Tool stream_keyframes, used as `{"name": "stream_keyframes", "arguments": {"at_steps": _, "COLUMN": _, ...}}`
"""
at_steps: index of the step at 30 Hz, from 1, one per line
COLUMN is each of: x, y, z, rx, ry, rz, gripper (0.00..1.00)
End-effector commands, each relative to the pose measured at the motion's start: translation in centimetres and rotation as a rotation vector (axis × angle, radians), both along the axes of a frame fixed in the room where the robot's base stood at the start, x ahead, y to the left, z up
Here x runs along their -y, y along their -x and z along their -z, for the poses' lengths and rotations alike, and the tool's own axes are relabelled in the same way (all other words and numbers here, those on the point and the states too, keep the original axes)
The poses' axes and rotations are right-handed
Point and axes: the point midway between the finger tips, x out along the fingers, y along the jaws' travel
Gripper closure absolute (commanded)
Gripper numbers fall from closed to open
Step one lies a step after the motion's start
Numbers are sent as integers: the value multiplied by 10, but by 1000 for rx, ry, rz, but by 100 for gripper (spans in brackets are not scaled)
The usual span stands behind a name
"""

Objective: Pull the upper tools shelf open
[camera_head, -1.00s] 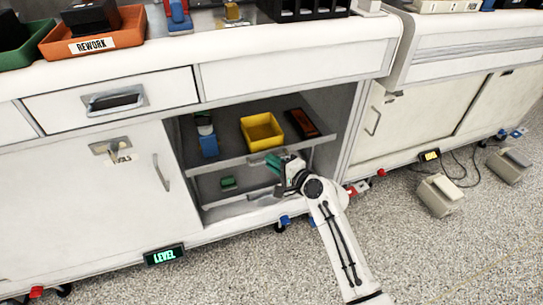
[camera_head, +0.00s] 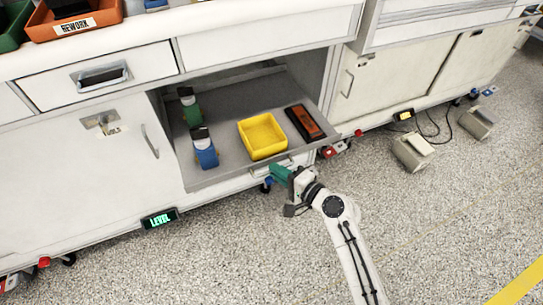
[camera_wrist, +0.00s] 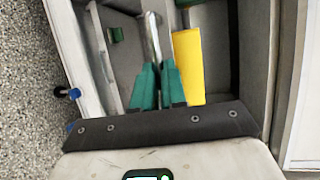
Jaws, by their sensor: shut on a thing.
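The upper tools shelf (camera_head: 228,108) is a grey sliding tray, out past the front of the open cabinet bay. My gripper (camera_head: 278,172) is at the shelf's front edge. Its green fingers (camera_wrist: 158,85) are shut on the shelf's silver handle (camera_wrist: 151,38) in the wrist view. The fingers and arm hide part of the front edge.
In the wrist view a small green item (camera_wrist: 117,34) lies lower inside the bay. A closed cabinet door (camera_head: 95,165) is left of the bay, with a lit LEVEL display (camera_head: 159,218) below. The speckled floor (camera_head: 240,260) in front is clear.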

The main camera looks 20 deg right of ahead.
Motion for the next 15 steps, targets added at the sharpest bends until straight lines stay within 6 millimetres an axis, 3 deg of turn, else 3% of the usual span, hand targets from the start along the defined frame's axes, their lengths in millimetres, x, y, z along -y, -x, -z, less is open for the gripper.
{"name": "stream_keyframes", "arguments": {"at_steps": 6, "x": 0, "y": 39, "z": 2, "rx": -6, "ry": 1, "rz": 2, "gripper": 100}}
{"name": "stream_keyframes", "arguments": {"at_steps": 15, "x": 0, "y": 70, "z": 2, "rx": -4, "ry": 1, "rz": 1, "gripper": 100}}
